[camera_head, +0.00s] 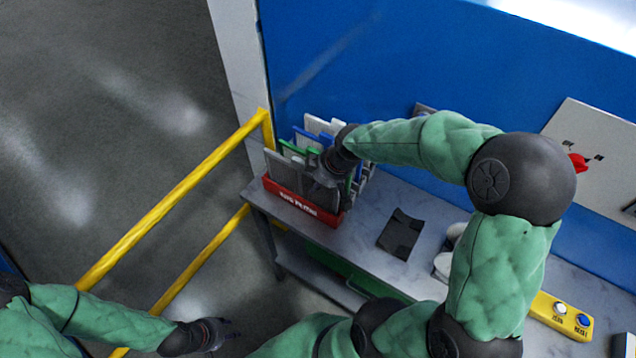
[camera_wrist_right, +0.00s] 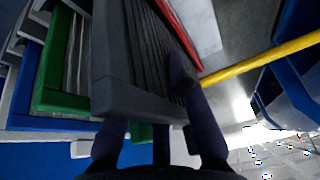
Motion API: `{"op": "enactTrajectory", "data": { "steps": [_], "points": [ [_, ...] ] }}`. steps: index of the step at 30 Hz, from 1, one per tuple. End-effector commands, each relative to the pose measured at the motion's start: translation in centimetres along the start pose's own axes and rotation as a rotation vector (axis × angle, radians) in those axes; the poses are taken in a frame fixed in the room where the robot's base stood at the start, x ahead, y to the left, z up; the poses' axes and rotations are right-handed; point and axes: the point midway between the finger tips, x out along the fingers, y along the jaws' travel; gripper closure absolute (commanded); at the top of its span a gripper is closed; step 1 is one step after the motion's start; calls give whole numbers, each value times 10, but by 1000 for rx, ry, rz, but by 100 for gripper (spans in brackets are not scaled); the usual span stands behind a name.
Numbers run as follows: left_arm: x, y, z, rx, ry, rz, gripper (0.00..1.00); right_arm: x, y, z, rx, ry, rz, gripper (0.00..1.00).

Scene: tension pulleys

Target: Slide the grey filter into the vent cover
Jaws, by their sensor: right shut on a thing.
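The grey filter (camera_head: 284,172) stands upright at the front of a red rack. In the right wrist view the grey filter (camera_wrist_right: 112,62) shows close up, with a grey frame and a dark pleated face. My right gripper (camera_head: 320,178) is at the rack, and its fingers (camera_wrist_right: 158,112) are shut on the grey filter's edge. The filter's lower part is hidden in the rack. A dark flat piece with a notch (camera_head: 401,234) lies on the table; I cannot tell if it is the vent cover. My left gripper (camera_head: 226,331) is low at the left, away from the table, its opening unclear.
The red rack (camera_head: 290,200) also holds green (camera_head: 290,147), blue and white filters behind the grey one. A yellow railing (camera_head: 180,195) runs left of the table (camera_head: 365,265). A yellow button box (camera_head: 562,314) sits at the right. A blue wall stands behind.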

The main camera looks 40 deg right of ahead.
Motion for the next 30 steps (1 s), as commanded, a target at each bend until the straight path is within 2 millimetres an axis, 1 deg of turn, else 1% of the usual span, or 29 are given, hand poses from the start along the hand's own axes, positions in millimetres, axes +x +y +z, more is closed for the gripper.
{"op": "enactTrajectory", "data": {
  "steps": [21,30],
  "points": [
    [-10,4,0,0,0,0,60,-15,0,-6,0,0,0,100],
    [-10,4,0,0,0,0,60,-16,0,-6,0,0,0,100]
  ]
}}
